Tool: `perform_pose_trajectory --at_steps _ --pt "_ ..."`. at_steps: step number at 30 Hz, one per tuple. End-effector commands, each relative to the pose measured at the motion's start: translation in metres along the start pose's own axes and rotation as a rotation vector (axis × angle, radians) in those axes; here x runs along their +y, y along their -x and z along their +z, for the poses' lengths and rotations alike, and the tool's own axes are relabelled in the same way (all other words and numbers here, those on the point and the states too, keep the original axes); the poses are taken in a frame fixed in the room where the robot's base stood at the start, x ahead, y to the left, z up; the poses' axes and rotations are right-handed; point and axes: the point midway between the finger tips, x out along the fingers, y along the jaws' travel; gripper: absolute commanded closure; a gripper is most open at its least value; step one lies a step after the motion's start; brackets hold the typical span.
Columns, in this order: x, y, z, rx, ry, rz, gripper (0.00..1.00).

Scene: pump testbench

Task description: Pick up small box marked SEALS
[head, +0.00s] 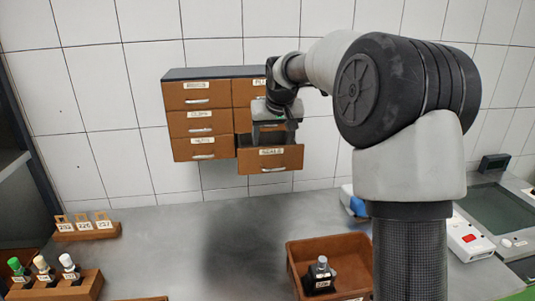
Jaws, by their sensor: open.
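No box that I can read as SEALS shows. A small wooden drawer cabinet (198,74) hangs on the tiled wall. Its bottom right drawer (285,158) is pulled out, and its front label is too small to read surely. My gripper (273,132) points down over the open drawer, with its jaws apart. Nothing is visibly held between the fingers. The drawer's inside is mostly hidden by its front and my gripper, so I cannot tell what lies in it.
Below is a grey bench (170,235). It carries a brown tray (296,262) with a dark labelled item (321,276), a tag rack (87,233), a wooden block with bottles (62,288) and a white device with a red button (468,240). The bench middle is clear.

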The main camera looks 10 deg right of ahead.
Motion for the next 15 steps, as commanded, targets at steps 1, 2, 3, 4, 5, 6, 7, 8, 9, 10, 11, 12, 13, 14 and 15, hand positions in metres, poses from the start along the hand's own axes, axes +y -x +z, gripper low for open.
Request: perform_pose_trajectory --at_steps 1,2,3,4,5,6,7,8,9,10,11,12,13,14,15 --pt "-0.001 -0.004 0.001 -0.003 0.001 -0.001 0.35" --pt "-0.002 -0.008 0.001 -0.004 0.002 -0.001 0.35" --pt "-0.004 -0.013 0.002 -0.004 0.003 -0.001 0.35" --pt "-0.005 -0.018 0.002 -0.004 0.002 -0.001 0.35" --pt "-0.006 -0.023 0.002 -0.005 0.001 -0.002 0.35" --pt "-0.008 -0.029 0.003 -0.005 0.002 -0.001 0.35" --pt "-0.008 -0.033 0.003 -0.004 0.002 0.000 0.35" --pt "-0.007 -0.038 0.003 -0.004 0.001 0.000 0.35" --pt "-0.007 -0.043 0.003 -0.004 0.000 0.000 0.35" --pt "-0.007 -0.045 0.003 -0.004 0.000 0.000 0.35" --pt "-0.007 -0.048 0.003 -0.003 0.000 0.000 0.35" --pt "-0.007 -0.050 0.003 -0.002 0.000 0.000 0.35" --pt "-0.007 -0.051 0.003 -0.002 0.000 0.000 0.35" --pt "-0.007 -0.051 0.003 -0.001 0.000 0.000 0.35" --pt "-0.007 -0.051 0.003 -0.001 0.000 0.000 0.35"
